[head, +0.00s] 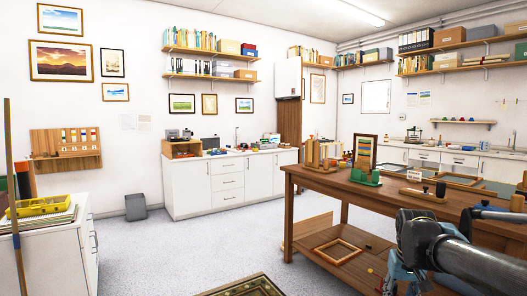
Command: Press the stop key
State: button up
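I cannot make out a stop key in the head view. Small grey and dark devices (180,135) stand on the white counter (226,157) along the back wall, but they are too small to show any keys. Part of my arm shows at the lower right, in front of the wooden workbench. I cannot pick out my gripper's fingers there.
The wooden workbench (350,187) at the right carries frames, racks and tools. A wooden frame (338,252) lies on its lower shelf. A white cabinet (62,250) with a yellow tray (42,206) stands at the left. Grey floor (200,245) between them is mostly open.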

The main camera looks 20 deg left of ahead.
jog(key=shift+c, duration=0.6)
grip_shut()
dwell(0.6)
